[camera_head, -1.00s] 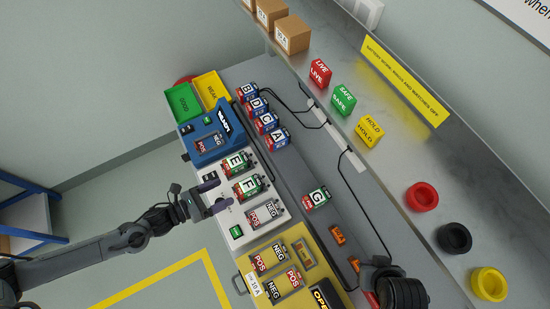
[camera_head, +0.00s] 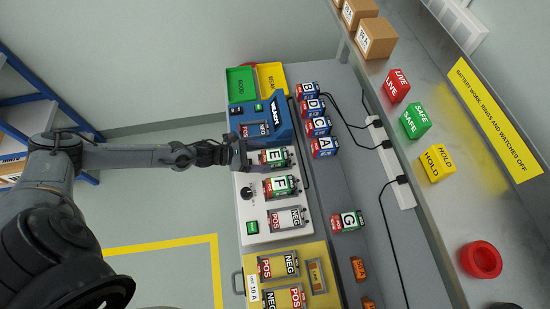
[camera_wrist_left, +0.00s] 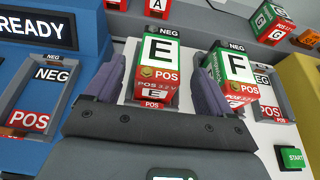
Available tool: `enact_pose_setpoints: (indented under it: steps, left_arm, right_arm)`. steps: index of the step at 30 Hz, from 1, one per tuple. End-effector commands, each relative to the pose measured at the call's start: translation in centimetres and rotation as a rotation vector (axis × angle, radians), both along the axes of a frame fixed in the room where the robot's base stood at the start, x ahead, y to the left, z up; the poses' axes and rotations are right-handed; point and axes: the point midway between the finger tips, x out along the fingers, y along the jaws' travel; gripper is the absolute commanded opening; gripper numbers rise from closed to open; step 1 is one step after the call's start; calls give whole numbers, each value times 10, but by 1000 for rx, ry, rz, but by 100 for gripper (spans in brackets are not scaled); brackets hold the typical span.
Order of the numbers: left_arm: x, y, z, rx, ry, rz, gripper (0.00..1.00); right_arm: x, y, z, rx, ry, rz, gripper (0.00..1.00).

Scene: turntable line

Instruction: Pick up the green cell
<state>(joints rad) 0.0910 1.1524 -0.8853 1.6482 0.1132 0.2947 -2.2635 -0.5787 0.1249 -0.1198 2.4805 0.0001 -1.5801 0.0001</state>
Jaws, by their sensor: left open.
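Several cells have green and white upper parts and red POS ends. Cell E (camera_head: 274,158) and cell F (camera_head: 281,186) sit in the white station; cell G (camera_head: 347,221) lies apart on the grey bench. My left gripper (camera_head: 241,154) is open at the left edge of cell E in the head view. In the left wrist view, cell E (camera_wrist_left: 157,62) stands between and beyond the two open fingers (camera_wrist_left: 155,88). Cell F (camera_wrist_left: 234,72) is just right of the right finger, which partly hides it. My right gripper is out of view.
A blue READY station (camera_head: 262,131) adjoins the white station (camera_head: 252,209). Blue-red cells (camera_head: 314,112) marked A to D line the bench behind. A yellow station (camera_head: 283,250) has POS/NEG slots. Green (camera_head: 240,81) and yellow (camera_head: 271,75) trays sit at the far end.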

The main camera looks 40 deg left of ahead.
Motion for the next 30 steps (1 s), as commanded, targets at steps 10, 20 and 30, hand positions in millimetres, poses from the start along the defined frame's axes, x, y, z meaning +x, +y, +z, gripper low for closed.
enact_pose_setpoints:
  steps: [10,20,30]
  left_arm:
    - [25,-19,-10,-2,-1,1,83]
    - [40,-31,-20,0,1,0,83]
    - [39,-31,-20,0,1,0,55]
  right_arm:
    - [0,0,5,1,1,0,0]
    - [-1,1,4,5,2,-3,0]
    - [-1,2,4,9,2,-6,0]
